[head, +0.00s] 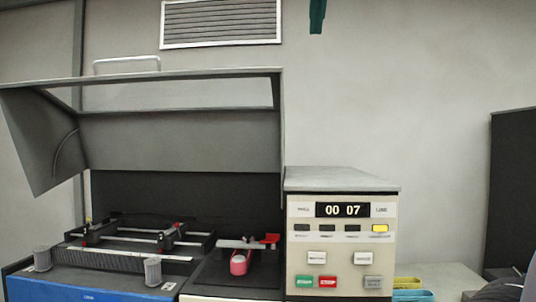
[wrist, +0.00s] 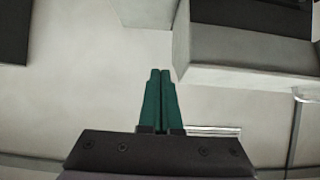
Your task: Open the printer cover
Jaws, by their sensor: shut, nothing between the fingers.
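The printer cover (head: 185,140) is a large grey hood with a long window slot, seen at the left in the head view. It stands raised and tilted up, and the printer mechanism (head: 130,243) shows below it. A pale bar handle (head: 127,62) sits on its top edge. My gripper (wrist: 161,72) has green fingers, shut together and empty in the wrist view. A green fingertip also shows at the top of the head view, above and to the right of the cover and apart from it.
A control panel (head: 341,245) with a display reading 00 07 and several buttons stands right of the printer. A wall vent (head: 221,22) is above the cover. A dark panel (head: 512,190) stands at the far right. The space above the control panel is clear.

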